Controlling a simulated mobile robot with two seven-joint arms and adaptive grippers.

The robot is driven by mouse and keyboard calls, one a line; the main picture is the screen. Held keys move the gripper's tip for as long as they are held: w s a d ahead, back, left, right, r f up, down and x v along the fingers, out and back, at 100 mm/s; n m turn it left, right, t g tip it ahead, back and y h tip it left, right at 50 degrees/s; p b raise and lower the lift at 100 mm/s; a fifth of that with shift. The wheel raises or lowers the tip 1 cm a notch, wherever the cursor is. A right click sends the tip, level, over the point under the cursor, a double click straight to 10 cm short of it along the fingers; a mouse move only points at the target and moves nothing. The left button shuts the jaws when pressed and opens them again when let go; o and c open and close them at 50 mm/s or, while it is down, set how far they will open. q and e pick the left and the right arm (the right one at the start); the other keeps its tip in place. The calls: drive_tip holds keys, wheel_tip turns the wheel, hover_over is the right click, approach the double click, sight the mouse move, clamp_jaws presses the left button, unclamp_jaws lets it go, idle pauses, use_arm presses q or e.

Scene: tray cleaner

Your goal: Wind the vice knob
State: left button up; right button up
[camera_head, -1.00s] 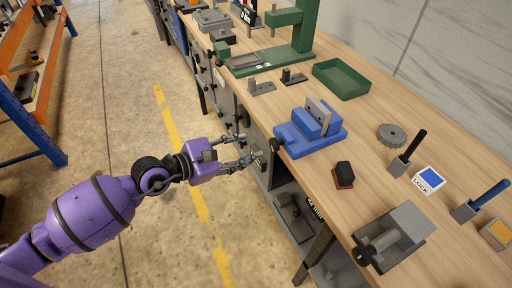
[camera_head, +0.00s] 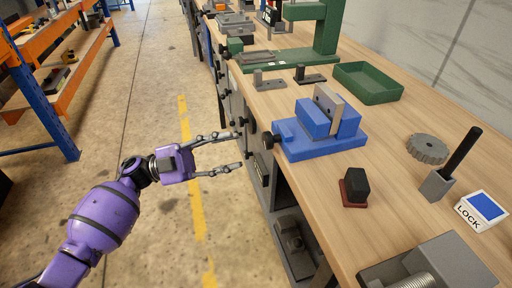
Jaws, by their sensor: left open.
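The blue vice (camera_head: 318,140) stands on the wooden workbench, with a grey jaw plate (camera_head: 328,104) upright on it. Its black knob (camera_head: 269,141) sticks out on the vice's left side, at the bench edge. My left gripper (camera_head: 240,150) is open and empty, its two long fingers spread and pointing right toward the bench. It is left of the knob and appears apart from it, over the aisle beside the bench front. My right gripper is not in view.
A black block on a red base (camera_head: 354,187), a grey gear (camera_head: 427,149), a LOCK box (camera_head: 481,210) and a green tray (camera_head: 367,83) are on the bench (camera_head: 400,195). A green press stand (camera_head: 322,35) is behind. An orange and blue rack (camera_head: 44,95) stands across the open aisle.

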sight(264, 145)
use_arm(q)
drive_tip(key=p+x, duration=0.1)
drive_tip(key=x, duration=0.6)
drive_tip(key=shift+d, duration=0.4)
drive_tip(key=shift+c, duration=0.5)
drive_tip(key=c, duration=1)
drive_tip(key=shift+o, duration=0.2)
drive_tip(key=shift+f, duration=0.1)
